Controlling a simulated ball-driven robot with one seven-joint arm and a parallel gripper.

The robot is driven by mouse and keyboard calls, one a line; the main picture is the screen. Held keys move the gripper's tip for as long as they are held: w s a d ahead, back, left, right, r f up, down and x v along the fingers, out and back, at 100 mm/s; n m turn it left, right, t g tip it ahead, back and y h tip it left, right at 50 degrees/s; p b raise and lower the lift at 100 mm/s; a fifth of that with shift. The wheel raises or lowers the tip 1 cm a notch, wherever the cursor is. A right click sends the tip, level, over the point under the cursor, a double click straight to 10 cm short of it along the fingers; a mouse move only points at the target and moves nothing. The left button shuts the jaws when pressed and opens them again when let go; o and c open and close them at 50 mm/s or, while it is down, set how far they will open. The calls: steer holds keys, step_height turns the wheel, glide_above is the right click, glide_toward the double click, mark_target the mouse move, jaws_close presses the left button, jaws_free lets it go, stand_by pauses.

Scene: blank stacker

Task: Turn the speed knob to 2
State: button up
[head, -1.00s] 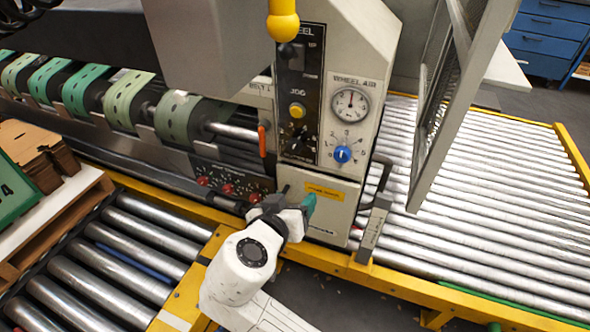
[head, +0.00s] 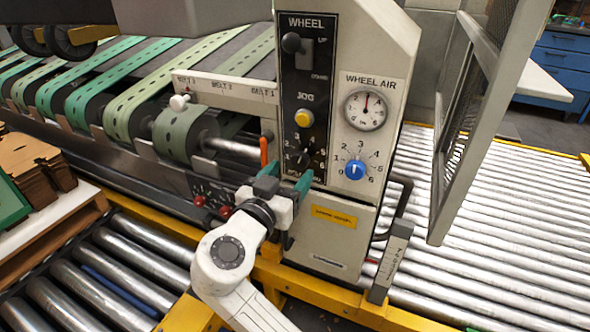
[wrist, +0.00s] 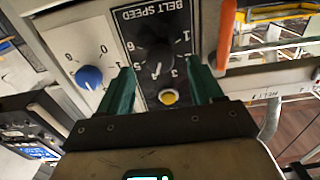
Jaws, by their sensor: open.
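The speed knob (head: 300,158) is a small black dial on the panel's black strip, below the yellow jog button. In the wrist view the black knob (wrist: 153,52) shows upside down under the label BELT SPEED, with numbers around it. A pale mark is on its edge facing my gripper, towards the higher numbers; the exact setting is too small to tell. My gripper (head: 285,177) is open and empty, with green fingers just below and left of the knob. In the wrist view the fingers (wrist: 160,76) are apart on either side of the knob's column, with no clear contact.
The blue air knob (head: 354,170) and a gauge (head: 366,108) sit right of the strip. The yellow jog button (head: 303,118) and a wheel lever (head: 292,43) are above. An orange handle (head: 264,152) is close left. A mesh guard (head: 462,120) stands at the right.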

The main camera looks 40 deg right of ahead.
mark_target(298, 163)
steer(key=shift+x, duration=1.6)
steer(key=c, duration=1.1)
steer(key=shift+o, duration=0.2)
steer(key=shift+n, duration=0.3)
